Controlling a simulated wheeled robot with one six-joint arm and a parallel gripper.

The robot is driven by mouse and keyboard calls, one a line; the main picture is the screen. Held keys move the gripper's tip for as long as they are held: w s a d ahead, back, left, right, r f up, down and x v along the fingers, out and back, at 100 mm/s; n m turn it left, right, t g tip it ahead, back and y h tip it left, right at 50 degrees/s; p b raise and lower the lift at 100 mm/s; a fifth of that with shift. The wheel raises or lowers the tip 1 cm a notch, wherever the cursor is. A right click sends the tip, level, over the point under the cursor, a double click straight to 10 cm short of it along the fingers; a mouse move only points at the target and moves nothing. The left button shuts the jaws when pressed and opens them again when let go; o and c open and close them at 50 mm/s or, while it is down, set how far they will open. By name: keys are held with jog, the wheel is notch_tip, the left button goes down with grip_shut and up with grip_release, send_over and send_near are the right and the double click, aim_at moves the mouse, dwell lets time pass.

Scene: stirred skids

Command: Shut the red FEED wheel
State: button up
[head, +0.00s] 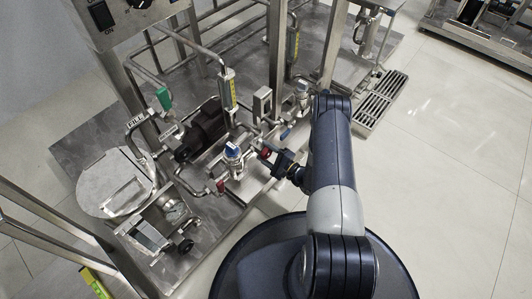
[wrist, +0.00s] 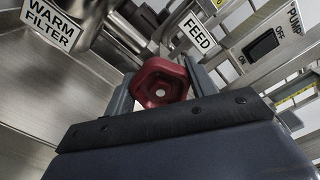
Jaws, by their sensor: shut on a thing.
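The red FEED wheel (wrist: 152,80) sits between the two fingers of my gripper (wrist: 160,88) in the wrist view, with a pale hub in its middle. The white FEED label (wrist: 197,34) is just above and to the right of it. In the head view my gripper (head: 273,157) reaches left to the pipework and is shut on the red wheel (head: 265,152), which is partly hidden by the fingers. The angle through which the wheel is turned cannot be told.
A second red handle (head: 221,185) is on the pipes lower left. A blue-topped fitting (head: 233,151) stands close left of my gripper. A PUMP switch (wrist: 262,46) and a WARM FILTER label (wrist: 52,22) flank the wheel. Open tiled floor lies right.

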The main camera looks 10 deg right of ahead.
jog(key=m, duration=0.4)
jog(key=shift+m, duration=0.4)
dwell(0.4)
jog(key=o, duration=1)
jog(key=shift+c, duration=0.2)
jog(key=shift+d, duration=0.1)
jog(key=p+v, duration=0.3)
jog(key=v, duration=0.7)
jog(key=shift+s+d, duration=0.2)
jog(key=shift+s, duration=0.15)
